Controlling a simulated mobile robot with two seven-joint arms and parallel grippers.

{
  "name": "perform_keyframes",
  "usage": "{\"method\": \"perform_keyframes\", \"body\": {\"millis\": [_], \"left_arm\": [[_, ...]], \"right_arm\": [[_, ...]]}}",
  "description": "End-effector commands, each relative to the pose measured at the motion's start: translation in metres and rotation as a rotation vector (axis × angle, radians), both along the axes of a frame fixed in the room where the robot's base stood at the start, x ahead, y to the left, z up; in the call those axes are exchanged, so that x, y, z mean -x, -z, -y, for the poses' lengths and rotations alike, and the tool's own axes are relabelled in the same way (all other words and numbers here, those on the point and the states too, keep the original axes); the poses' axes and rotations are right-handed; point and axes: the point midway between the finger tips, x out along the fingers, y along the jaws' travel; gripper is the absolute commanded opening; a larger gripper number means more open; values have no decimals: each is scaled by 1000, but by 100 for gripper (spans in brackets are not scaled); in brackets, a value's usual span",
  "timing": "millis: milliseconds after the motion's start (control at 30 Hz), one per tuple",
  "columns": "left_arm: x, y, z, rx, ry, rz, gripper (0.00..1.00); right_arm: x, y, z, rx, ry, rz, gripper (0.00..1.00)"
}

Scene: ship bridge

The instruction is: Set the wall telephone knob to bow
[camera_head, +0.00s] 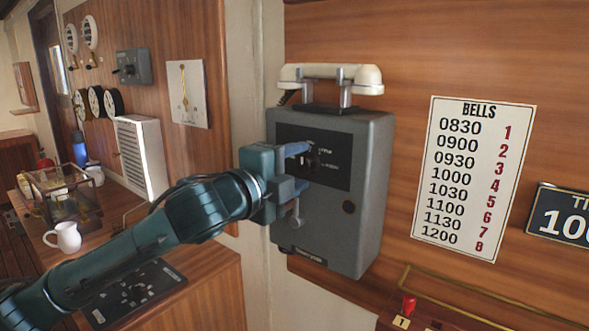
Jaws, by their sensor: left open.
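The wall telephone (362,215) is a grey box on the wood-panelled wall, with a cream handset (330,74) resting in its cradle on top. A dark panel on its front carries the small dark knob (312,162), with tiny white labels beside it that I cannot read surely. My left gripper (300,168) is open in front of this panel, its fingers above and below the knob's level. It hides the panel's left part. I cannot tell whether the fingers touch the knob. A small crank (296,218) shows below the gripper. My right gripper is out of view.
A bells chart (474,178) hangs right of the telephone. A brass rail (450,302) and a red-topped item (409,304) are below. At left, a wooden counter holds a white mug (66,237), a glass case (62,198) and a dark control panel (135,293) under my arm.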

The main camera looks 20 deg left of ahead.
Motion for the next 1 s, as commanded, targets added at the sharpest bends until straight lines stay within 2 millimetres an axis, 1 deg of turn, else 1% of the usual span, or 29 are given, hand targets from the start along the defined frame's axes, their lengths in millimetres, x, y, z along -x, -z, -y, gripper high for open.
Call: {"method": "perform_keyframes", "body": {"millis": [133,267,367,500,633,667,800,1000], "left_arm": [[5,1,-2,0,-1,0,52],[22,2,-9,-2,-1,3,52],[43,3,-17,-4,-3,3,52],[77,4,-29,-7,-3,2,52],[103,4,-38,-8,-4,1,52],[103,7,-38,-1,-3,5,52],[108,6,-41,4,-6,8,52],[118,4,-44,1,-4,4,52]], "right_arm": [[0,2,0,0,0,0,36],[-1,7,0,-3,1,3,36],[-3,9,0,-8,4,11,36],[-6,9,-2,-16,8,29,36],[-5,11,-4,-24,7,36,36],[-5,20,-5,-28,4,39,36],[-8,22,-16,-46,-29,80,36],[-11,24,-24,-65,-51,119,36]]}}
